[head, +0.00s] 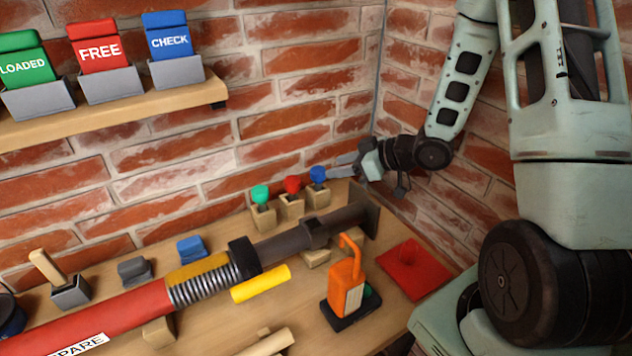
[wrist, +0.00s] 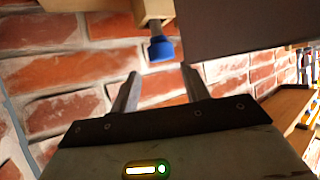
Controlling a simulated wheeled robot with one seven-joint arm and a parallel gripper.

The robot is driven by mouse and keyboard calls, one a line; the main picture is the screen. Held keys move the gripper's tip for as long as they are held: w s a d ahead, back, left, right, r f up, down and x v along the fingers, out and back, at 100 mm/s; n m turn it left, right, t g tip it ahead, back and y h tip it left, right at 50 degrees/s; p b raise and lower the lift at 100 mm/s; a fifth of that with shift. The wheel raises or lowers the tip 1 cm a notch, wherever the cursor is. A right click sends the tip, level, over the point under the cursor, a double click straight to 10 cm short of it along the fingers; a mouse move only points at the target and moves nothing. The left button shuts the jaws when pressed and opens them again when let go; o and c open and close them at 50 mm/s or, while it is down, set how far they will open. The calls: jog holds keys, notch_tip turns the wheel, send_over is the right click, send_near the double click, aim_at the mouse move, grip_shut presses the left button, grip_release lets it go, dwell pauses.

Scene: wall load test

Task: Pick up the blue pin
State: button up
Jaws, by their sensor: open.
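The blue pin (head: 318,173) stands in a small wooden block at the back right of the bench, against the brick wall. It also shows in the wrist view (wrist: 160,49), with its blue head just beyond my fingertips, roughly in line with the gap. My gripper (head: 342,167) comes in from the right with its fingers close to the pin's head. In the wrist view my gripper (wrist: 160,73) is open, with only brick wall seen between its fingers. The fingers do not appear to touch the pin.
A red pin (head: 292,185) and a green pin (head: 261,194) stand in blocks to the left of the blue pin. A long tube (head: 330,226) lies in front. An orange padlock-like object (head: 346,288) and a red plate (head: 412,268) are nearer. A shelf (head: 120,112) holds labelled cards.

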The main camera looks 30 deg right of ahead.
aim_at(320, 170)
jog(key=shift+p+x, duration=0.6)
jog(key=shift+x, duration=2.9)
jog(key=shift+s+a, duration=0.1)
jog(key=c, duration=0.8)
jog(key=shift+r, duration=0.1)
